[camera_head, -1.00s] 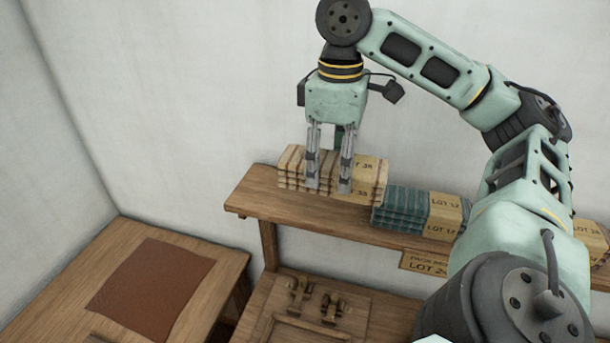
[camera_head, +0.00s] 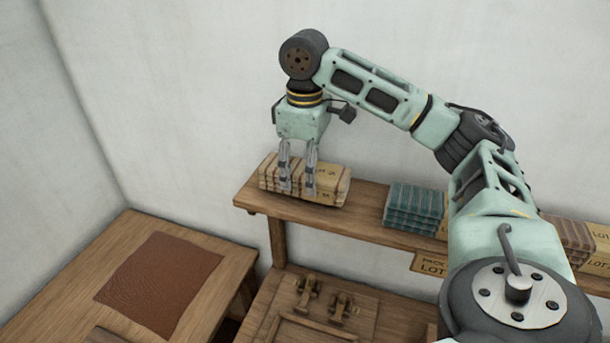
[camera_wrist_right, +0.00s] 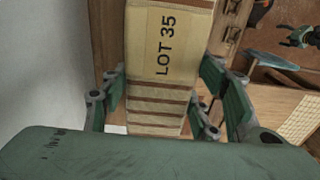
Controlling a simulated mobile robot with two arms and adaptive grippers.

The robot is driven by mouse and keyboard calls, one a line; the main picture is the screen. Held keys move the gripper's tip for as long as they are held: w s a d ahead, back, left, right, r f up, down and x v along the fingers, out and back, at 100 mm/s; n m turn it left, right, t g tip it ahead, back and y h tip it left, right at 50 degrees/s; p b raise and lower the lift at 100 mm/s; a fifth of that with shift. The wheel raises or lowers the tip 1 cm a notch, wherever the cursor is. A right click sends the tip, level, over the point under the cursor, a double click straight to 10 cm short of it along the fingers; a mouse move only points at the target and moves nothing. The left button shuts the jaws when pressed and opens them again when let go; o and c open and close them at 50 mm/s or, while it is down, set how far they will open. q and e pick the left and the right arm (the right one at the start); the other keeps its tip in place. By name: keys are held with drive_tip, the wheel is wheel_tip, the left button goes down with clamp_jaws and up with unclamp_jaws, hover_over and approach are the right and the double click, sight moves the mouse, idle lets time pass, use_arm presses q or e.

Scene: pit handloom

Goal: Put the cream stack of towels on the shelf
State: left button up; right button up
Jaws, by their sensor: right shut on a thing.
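The cream stack of towels (camera_head: 328,187) is at the left end of the wooden shelf (camera_head: 362,222). It has brown stripes and a tan band, and the band reads LOT 35 in the right wrist view (camera_wrist_right: 168,50). My right gripper (camera_head: 298,188) comes down from above with its fingers around the stack, shut on it. The stack is at the shelf top; I cannot tell whether its underside touches the board. The stack hides part of the shelf's left end. My left gripper is not in view.
A teal stack (camera_head: 413,207) sits to the right on the shelf, with bare board between. A brown striped stack (camera_head: 567,232) is farther right, partly behind my arm. A wooden table (camera_head: 222,262) with a brown cloth (camera_head: 160,283) stands at lower left.

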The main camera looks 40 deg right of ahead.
sight(305, 168)
drive_tip(key=shift+s+f, duration=0.15)
drive_tip(key=shift+f, duration=0.9)
drive_tip(key=shift+f, duration=0.1)
drive_tip(key=o, duration=1.3)
wheel_tip(305, 168, up, 12)
drive_tip(key=shift+r, duration=0.15)
